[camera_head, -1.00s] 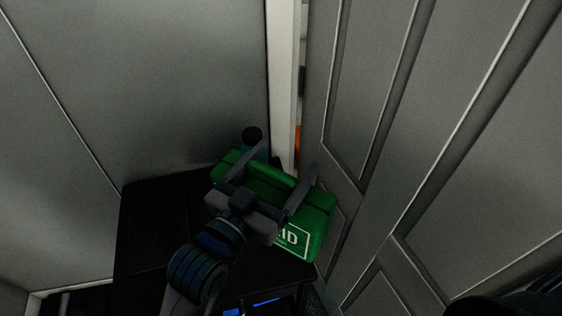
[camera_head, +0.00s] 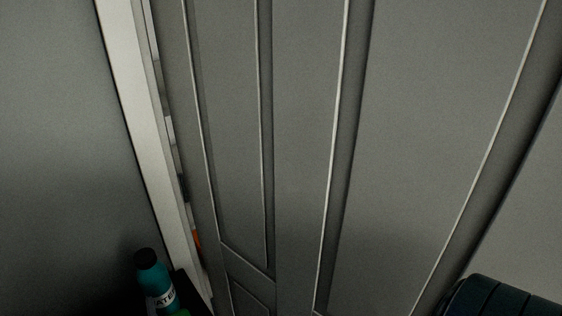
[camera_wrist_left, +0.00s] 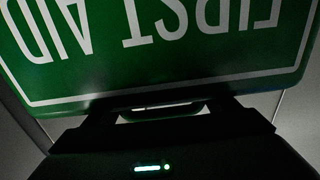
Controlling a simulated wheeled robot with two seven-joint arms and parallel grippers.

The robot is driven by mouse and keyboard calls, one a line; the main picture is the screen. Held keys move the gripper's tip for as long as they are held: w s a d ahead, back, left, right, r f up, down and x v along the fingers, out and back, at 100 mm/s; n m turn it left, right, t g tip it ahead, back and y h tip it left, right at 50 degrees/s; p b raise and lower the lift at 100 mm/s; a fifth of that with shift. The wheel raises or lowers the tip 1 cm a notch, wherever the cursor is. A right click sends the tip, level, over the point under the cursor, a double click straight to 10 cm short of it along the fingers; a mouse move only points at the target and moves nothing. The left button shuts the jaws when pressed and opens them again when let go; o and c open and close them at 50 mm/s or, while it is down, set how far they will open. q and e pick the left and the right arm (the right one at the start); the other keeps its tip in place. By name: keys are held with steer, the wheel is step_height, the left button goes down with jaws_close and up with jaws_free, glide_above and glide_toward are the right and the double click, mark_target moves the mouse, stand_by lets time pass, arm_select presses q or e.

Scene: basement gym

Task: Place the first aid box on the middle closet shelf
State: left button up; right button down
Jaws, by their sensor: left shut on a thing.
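The green first aid box (camera_wrist_left: 165,70) fills the upper part of the left wrist view, its white lettering upside down there. My left gripper (camera_wrist_left: 163,112) is shut on the box, whose contact with the fingers is mostly hidden. The closet shelf is not visible. Large grey panelled doors (camera_head: 300,130) fill the middle of the head view. My right gripper is out of view.
A teal water bottle (camera_head: 157,288) with a black cap stands at the lower left on a dark surface. A white frame post (camera_head: 137,110) runs beside a narrow gap at the door, with a bit of orange (camera_head: 196,239) behind it. Part of my right arm shows lower right.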

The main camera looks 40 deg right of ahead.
arm_select(q)
steer(key=a+y, duration=0.1)
steer(key=s+a+f+n+y, duration=0.1)
steer(key=a, duration=0.2)
steer(key=shift+s+f+n+y, duration=0.2)
steer(key=shift+s+n+y, duration=0.1)
steer(key=shift+n+y, duration=0.1)
steer(key=shift+s+a+f+n+y, duration=0.15)
steer(key=shift+s+a+n+y, duration=0.15)
steer(key=shift+a+y, duration=0.3)
steer(key=shift+a, duration=0.1)
